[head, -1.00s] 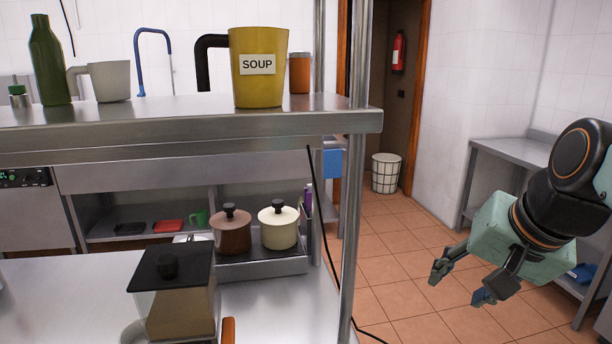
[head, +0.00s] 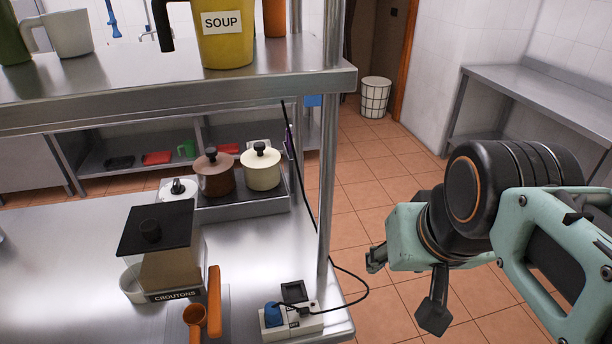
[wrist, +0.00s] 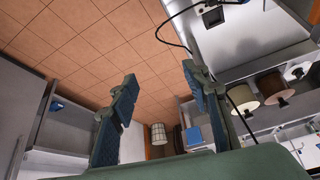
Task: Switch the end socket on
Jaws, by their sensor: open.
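A white socket strip (head: 308,322) lies at the right front corner of the steel counter, beside the shelf post. A blue plug (head: 272,314) sits at its left end, and a black square piece (head: 293,291) stands at its back edge. A black cable runs from the strip over the counter edge. The switches are too small to read. My gripper (head: 405,287) is open and empty, over the floor to the right of the strip and apart from it. In the wrist view its two fingers (wrist: 158,80) are spread, with floor tiles between them.
A steel post (head: 328,170) and the upper shelf (head: 200,104) stand near the strip. A croutons container (head: 172,268) and an orange scoop (head: 214,300) are to its left. Two pots (head: 262,170) stand behind. The floor on the right is free.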

